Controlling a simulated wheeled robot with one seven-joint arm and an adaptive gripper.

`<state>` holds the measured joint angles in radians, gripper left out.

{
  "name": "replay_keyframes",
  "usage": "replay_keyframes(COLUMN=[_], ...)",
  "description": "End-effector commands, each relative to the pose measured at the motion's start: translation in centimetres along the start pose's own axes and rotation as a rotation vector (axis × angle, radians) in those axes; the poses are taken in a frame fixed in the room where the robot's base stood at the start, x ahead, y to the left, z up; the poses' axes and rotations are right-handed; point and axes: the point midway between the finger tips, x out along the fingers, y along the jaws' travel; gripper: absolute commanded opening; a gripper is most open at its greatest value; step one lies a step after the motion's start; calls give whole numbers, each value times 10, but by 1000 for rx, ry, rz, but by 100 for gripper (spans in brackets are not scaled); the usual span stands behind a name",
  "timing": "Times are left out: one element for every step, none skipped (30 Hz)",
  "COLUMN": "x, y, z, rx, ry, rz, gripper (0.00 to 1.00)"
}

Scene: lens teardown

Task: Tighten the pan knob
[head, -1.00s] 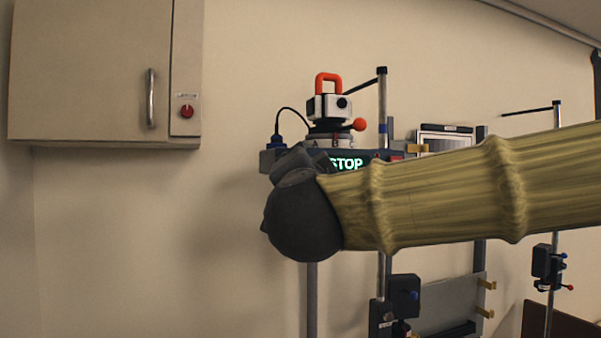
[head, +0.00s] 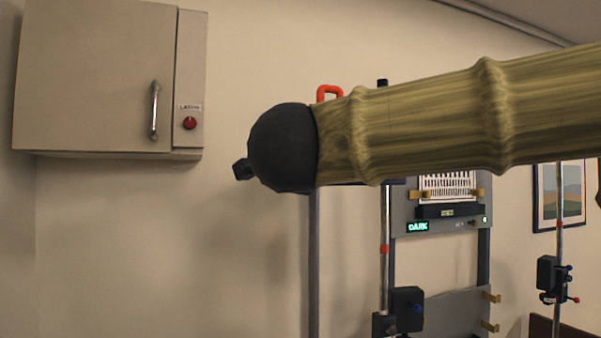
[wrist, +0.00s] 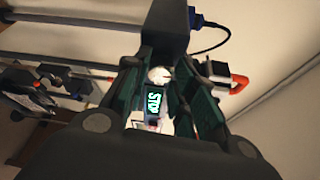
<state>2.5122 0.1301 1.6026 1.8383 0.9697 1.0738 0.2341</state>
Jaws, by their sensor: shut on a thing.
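In the wrist view my gripper (wrist: 160,88) has its dark green fingers on both sides of a small pale round knob (wrist: 158,75), which I take to be the pan knob. The finger contact is hard to make out. The orange-red handle also appears in the wrist view (wrist: 239,84). My fingers are hidden in the head view.
A wall cabinet (head: 95,80) with a red button (head: 190,123) is at the left. A blue-ended cable (wrist: 209,40) curves near the gripper. The wall below the cabinet is bare.

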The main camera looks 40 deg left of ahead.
Motion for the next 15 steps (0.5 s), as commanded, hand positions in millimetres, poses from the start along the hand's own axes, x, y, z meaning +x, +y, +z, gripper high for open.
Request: replay_keyframes(x=[0, 0, 0, 0, 0, 0, 0, 0, 0, 0, 0, 0, 0, 0, 0], y=[-1, -1, -1, -1, -1, -1, -1, -1, -1, -1, -1, -1, -1, -1, -1], z=[0, 0, 0, 0, 0, 0, 0, 0, 0, 0, 0, 0, 0, 0, 0], rx=[18, 29, 43, 51, 58, 66, 72, 77, 82, 85, 88, 90, 91, 92, 92], ry=[0, 0, 0, 0, 0, 0, 0, 0, 0, 0, 0, 0, 0, 0, 0], rz=[7, 12, 18, 21, 24, 27, 30, 32, 34, 35, 36, 37, 38, 38, 38], gripper=[2, 2, 2, 2, 2, 2, 2, 2, 2, 2, 2, 2, 2, 2, 2])
